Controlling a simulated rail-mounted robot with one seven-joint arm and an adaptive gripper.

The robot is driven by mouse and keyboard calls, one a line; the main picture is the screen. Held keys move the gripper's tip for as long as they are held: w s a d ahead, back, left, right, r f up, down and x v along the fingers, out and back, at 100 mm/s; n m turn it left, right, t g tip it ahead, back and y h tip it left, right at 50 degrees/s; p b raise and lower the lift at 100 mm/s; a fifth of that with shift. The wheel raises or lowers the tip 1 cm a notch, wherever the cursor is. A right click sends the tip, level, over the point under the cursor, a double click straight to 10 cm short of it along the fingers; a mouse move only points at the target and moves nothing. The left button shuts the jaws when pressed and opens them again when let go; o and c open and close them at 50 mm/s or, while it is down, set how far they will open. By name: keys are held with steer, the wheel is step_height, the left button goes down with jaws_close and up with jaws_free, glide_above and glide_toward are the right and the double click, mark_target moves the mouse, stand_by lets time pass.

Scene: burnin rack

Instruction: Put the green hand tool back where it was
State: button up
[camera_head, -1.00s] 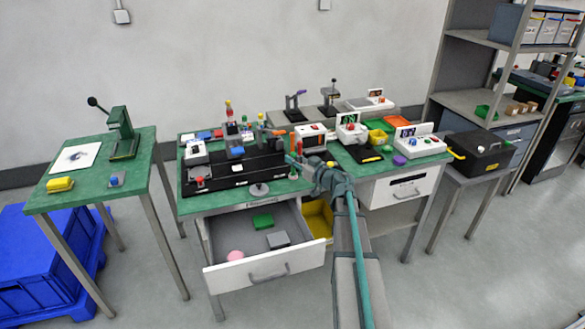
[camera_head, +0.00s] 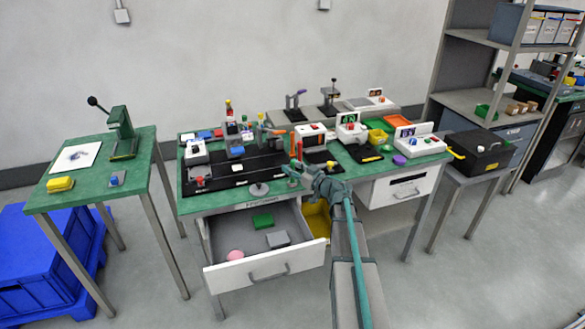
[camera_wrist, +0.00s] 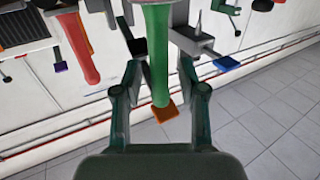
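In the head view my gripper (camera_head: 289,172) is at the front edge of the green-topped bench (camera_head: 225,200), above the right side of the open drawer. The tool cannot be made out clearly there.
A red-handled tool (camera_wrist: 80,50) is left of my gripper in the wrist view. A black fixture (camera_head: 235,172) stands on the bench. The open drawer (camera_head: 265,268) juts out below, holding a green block (camera_head: 262,221), a grey block (camera_head: 277,239) and a pink item (camera_head: 235,255).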

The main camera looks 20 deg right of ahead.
steer(key=shift+s+r, duration=0.1)
steer(key=b+v, duration=0.1)
steer(key=v, duration=1.1)
steer(key=shift+d+r, duration=0.1)
steer(key=shift+d, duration=0.05)
